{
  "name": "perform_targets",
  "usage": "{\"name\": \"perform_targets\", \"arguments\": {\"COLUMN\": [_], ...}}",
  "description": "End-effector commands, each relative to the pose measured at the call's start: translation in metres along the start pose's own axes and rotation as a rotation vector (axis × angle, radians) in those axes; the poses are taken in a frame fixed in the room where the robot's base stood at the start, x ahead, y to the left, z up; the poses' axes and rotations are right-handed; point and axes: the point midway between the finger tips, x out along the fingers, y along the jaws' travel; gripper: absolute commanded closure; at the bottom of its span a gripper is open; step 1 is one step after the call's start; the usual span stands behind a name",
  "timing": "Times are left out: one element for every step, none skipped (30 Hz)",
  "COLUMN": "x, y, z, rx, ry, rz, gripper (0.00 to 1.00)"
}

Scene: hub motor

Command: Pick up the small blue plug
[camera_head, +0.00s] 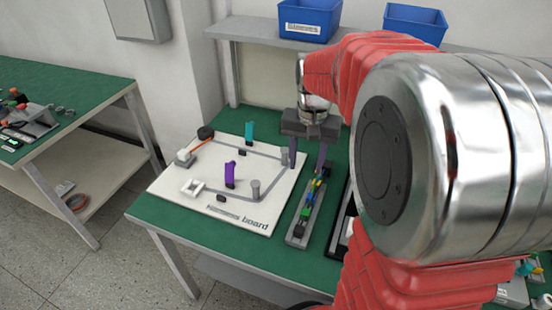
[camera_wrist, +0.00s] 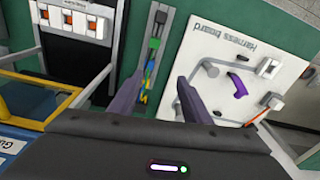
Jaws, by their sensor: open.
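A narrow grey tray (camera_head: 294,236) on the green table holds a row of small black, green, yellow and blue parts. Small blue pieces (camera_head: 312,199) show among the yellow and green ones; at this size I cannot tell which is the plug. The blue also shows in the wrist view (camera_wrist: 149,67), partly beside my left finger. My gripper (camera_head: 307,160) is open and points down above the far end of the tray. The parts nearest my palm are hidden.
A white harness board (camera_head: 212,223) with upright purple and teal pieces and grey posts lies left of the tray. A black-floored tray (camera_wrist: 66,52) stands on the other side. Blue bins (camera_head: 310,20) sit on the shelf behind.

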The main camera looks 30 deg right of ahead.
Motion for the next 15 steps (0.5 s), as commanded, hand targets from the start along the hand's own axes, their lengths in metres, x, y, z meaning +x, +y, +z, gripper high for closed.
{"name": "perform_targets", "arguments": {"x": [0.008, 0.011, 0.015, 0.018, 0.021, 0.024, 0.025, 0.027, 0.028, 0.029, 0.029, 0.029, 0.030, 0.029, 0.029], "y": [0.006, 0.009, 0.012, 0.015, 0.017, 0.019, 0.021, 0.022, 0.024, 0.024, 0.025, 0.025, 0.025, 0.025, 0.025], "z": [-0.009, -0.013, -0.018, -0.021, -0.024, -0.027, -0.029, -0.031, -0.033, -0.033, -0.034, -0.034, -0.034, -0.034, -0.034], "rx": [0.031, 0.046, 0.065, 0.078, 0.090, 0.103, 0.111, 0.117, 0.124, 0.127, 0.129, 0.130, 0.131, 0.130, 0.130], "ry": [-0.018, -0.026, -0.037, -0.044, -0.051, -0.057, -0.061, -0.064, -0.067, -0.068, -0.069, -0.070, -0.070, -0.070, -0.070], "rz": [0.007, 0.011, 0.015, 0.017, 0.020, 0.023, 0.024, 0.026, 0.027, 0.027, 0.028, 0.028, 0.028, 0.028, 0.028], "gripper": [0.56, 0.56, 0.56, 0.56, 0.56, 0.56, 0.56, 0.56, 0.56, 0.56, 0.56, 0.56, 0.56, 0.56, 0.56]}}
